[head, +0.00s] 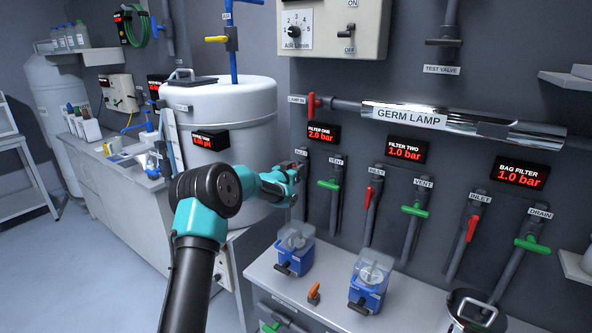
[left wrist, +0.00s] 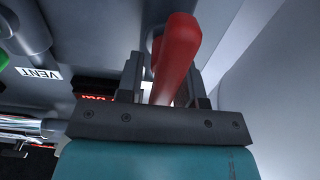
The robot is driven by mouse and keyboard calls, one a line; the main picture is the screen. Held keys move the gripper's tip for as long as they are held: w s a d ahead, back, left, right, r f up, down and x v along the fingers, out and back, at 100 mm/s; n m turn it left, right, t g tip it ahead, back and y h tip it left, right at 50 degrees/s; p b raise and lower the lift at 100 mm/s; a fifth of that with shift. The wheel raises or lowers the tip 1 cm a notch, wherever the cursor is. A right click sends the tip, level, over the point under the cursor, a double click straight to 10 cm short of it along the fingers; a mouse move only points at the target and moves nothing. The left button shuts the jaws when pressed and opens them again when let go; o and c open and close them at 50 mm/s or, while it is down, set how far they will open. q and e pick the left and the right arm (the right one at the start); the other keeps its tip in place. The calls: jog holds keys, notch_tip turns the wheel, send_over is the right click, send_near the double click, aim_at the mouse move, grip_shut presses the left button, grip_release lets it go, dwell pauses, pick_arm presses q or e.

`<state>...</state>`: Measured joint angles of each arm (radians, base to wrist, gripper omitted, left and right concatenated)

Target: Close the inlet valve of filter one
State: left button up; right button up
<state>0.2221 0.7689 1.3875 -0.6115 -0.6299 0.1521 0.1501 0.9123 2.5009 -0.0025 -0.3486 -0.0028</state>
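The inlet valve of filter one is on the dark wall pipe (head: 304,196) under the filter one display (head: 323,133), which reads 2.0 bar. My left gripper (head: 299,167) is at this pipe and hides the valve handle in the head view. In the left wrist view a red handle (left wrist: 177,52) stands between the two fingers of my left gripper (left wrist: 165,78), leaning slightly. A small gap shows beside the left finger, so the gripper looks open around the handle; contact on the right side is unclear. My right gripper is not in view.
The green vent handle (head: 329,184) of filter one is just right of my gripper. Filter two's red inlet handle (head: 368,196) is further right. A white tank (head: 225,105) stands left; the counter (head: 268,278) below holds two blue pumps (head: 294,252).

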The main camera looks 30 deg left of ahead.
pick_arm(q)
grip_shut()
jog(key=shift+d+m, duration=0.1)
jog(key=shift+m, duration=0.3)
jog(key=m, duration=0.5)
jog(key=d+f+m, duration=0.1)
jog(key=m, duration=0.5)
jog(key=d+f+m, duration=0.1)
jog(key=m, duration=0.4)
jog(key=shift+s+m, duration=0.15)
jog(key=shift+m, duration=0.15)
dwell(0.5)
jog(key=shift+o, duration=1)
grip_release()
